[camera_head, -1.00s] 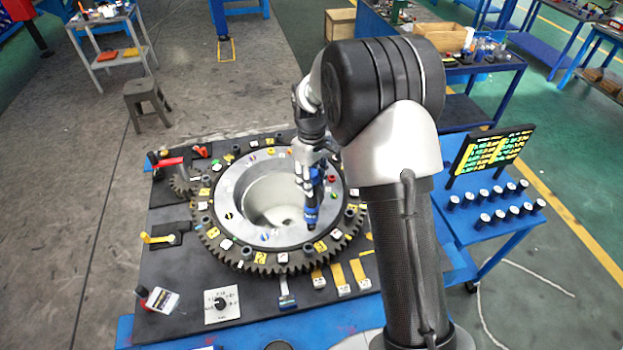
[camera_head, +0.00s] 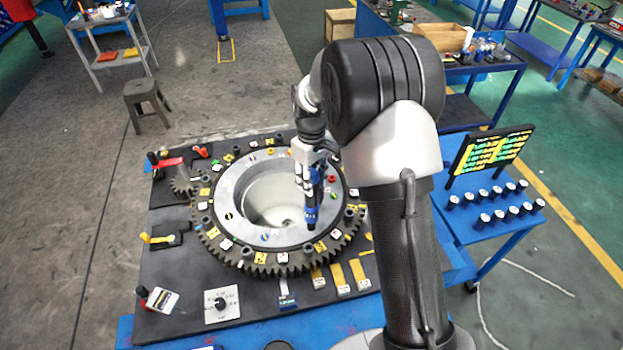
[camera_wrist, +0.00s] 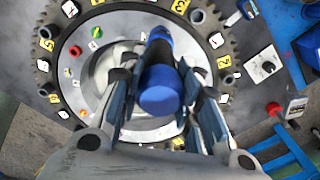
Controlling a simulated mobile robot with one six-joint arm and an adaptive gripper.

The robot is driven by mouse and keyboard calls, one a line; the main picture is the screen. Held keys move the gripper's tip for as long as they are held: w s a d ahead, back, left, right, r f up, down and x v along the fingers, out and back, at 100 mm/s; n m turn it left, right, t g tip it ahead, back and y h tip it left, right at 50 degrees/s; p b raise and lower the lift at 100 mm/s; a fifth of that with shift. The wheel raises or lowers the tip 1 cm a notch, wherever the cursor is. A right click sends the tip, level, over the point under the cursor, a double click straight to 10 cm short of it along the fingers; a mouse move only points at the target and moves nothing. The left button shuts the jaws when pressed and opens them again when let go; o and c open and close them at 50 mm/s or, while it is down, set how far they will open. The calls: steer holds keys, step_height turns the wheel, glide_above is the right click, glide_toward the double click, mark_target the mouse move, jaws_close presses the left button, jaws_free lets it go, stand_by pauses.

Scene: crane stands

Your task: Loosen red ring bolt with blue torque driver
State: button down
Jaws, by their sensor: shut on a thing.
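My gripper (camera_head: 309,172) is shut on the blue torque driver (camera_head: 311,212), which hangs nearly upright, tip down, over the front right of the pale ring (camera_head: 235,190). In the wrist view the driver's blue end (camera_wrist: 160,98) sits between my gripper's fingers (camera_wrist: 162,100). The driver's tip looks close to the ring's face; I cannot tell whether it touches anything. A red bolt head (camera_head: 332,179) shows on the ring's right side, behind and right of the driver. A red bolt head also shows at the upper left in the wrist view (camera_wrist: 75,51).
A dark toothed gear (camera_head: 270,268) with numbered tags and upright sockets surrounds the ring. A red lever (camera_head: 168,162) and a yellow lever (camera_head: 157,239) stand at left. A blue side table (camera_head: 490,240) holds several dark cylinders and a sign.

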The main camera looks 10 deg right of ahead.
steer(key=shift+s, duration=0.1)
stand_by(0.3)
steer(key=shift+w+r+p, duration=0.2)
steer(key=shift+r+p, duration=0.35)
steer(key=shift+r, duration=0.05)
steer(key=shift+r+p, duration=1.3)
steer(key=shift+r, duration=0.8)
